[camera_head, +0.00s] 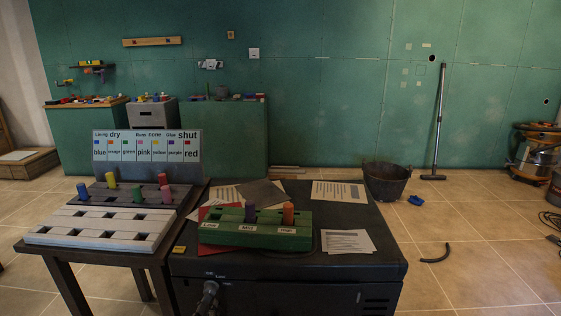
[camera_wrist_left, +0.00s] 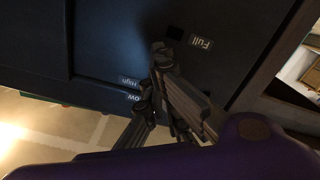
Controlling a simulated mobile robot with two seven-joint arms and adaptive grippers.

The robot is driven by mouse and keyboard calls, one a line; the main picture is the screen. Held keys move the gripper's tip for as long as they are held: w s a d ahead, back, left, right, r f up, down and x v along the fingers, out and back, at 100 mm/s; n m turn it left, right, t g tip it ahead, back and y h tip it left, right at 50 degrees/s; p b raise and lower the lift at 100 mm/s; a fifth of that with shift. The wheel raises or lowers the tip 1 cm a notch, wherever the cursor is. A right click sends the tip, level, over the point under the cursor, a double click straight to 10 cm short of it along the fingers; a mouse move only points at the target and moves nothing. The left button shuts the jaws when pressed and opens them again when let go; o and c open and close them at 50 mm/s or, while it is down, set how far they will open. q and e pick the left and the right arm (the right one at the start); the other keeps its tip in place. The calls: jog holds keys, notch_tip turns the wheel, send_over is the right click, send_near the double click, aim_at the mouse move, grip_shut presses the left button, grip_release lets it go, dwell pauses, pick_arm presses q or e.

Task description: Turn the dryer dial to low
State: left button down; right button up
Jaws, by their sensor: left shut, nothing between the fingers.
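The dryer is the dark cabinet (camera_head: 345,268) in the front middle of the head view. Its front face also fills much of the left wrist view (camera_wrist_left: 110,40), with a white "Full" label (camera_wrist_left: 201,41), a "High" label (camera_wrist_left: 129,82) and a "Low" label (camera_wrist_left: 133,97). My left gripper (camera_head: 209,288) is at this front face, just below the small labels, shut and empty. In the left wrist view its dark fingers (camera_wrist_left: 154,66) lie between the labels. I cannot make out the dial or its setting; the fingers cover that area. My right gripper is not in view.
On the dryer top are a green block (camera_head: 265,240) with two pegs, labelled Low, Mid and High, and several papers (camera_head: 347,242). A dark table (camera_head: 150,258) with peg boards and a label sign (camera_head: 150,170) stands on the left. The tiled floor on the right (camera_head: 470,225) is mostly clear.

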pick_arm(q)
jog(key=shift+w+d+b, duration=0.15)
jog(key=shift+b, duration=0.15)
jog(key=shift+f, duration=0.15)
jog(key=s+p, duration=0.2)
jog(key=s, duration=0.4)
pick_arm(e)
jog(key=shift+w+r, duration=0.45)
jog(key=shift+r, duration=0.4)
pick_arm(q)
jog(key=shift+s+f, duration=0.1)
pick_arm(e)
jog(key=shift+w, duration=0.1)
